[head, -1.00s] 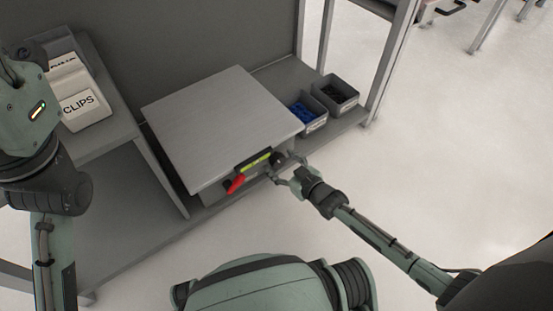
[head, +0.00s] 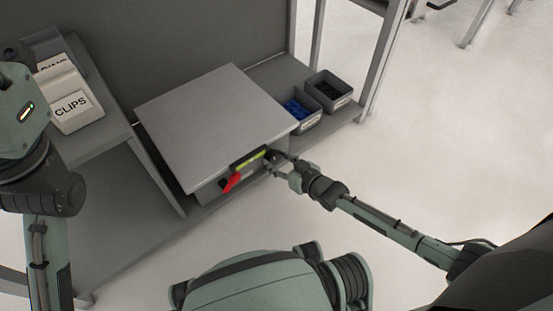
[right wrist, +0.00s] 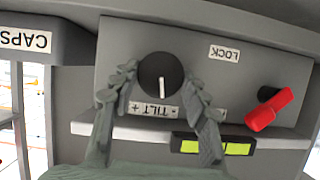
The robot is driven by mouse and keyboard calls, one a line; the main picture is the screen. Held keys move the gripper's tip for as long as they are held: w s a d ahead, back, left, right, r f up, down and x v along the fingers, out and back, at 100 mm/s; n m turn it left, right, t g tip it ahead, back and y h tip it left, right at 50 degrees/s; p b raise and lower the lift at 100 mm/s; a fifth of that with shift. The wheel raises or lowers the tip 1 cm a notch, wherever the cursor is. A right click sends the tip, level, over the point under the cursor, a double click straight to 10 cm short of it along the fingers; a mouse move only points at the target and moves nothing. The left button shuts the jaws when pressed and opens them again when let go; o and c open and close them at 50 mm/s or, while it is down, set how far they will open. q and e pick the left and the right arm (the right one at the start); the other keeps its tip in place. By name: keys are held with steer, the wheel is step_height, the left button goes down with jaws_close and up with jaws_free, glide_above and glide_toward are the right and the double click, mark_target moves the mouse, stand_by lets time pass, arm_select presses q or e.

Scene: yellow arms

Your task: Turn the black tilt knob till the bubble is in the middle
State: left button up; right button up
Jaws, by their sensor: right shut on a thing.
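The black tilt knob (right wrist: 160,70) is on the front panel of the grey box, with a white pointer line towards the "- TILT +" label (right wrist: 153,110). My right gripper (right wrist: 160,84) is shut on the knob, one finger on each side of it; in the head view the gripper (head: 276,165) is at the box's front right corner. The yellow-green level vial (right wrist: 238,149) lies in a black holder, partly behind a finger; it also shows in the head view (head: 250,160). I cannot make out the bubble. My left gripper is out of view.
A red lever (right wrist: 270,110) sits beside the knob, near the "LOCK" label (right wrist: 224,53). The box has a flat grey top plate (head: 210,120).

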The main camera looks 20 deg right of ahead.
steer(key=shift+w+d+m+y, duration=0.1)
steer(key=shift+m+y, duration=0.5)
steer(key=shift+m, duration=0.3)
steer(key=o, duration=1.2)
steer(key=shift+c, duration=0.2)
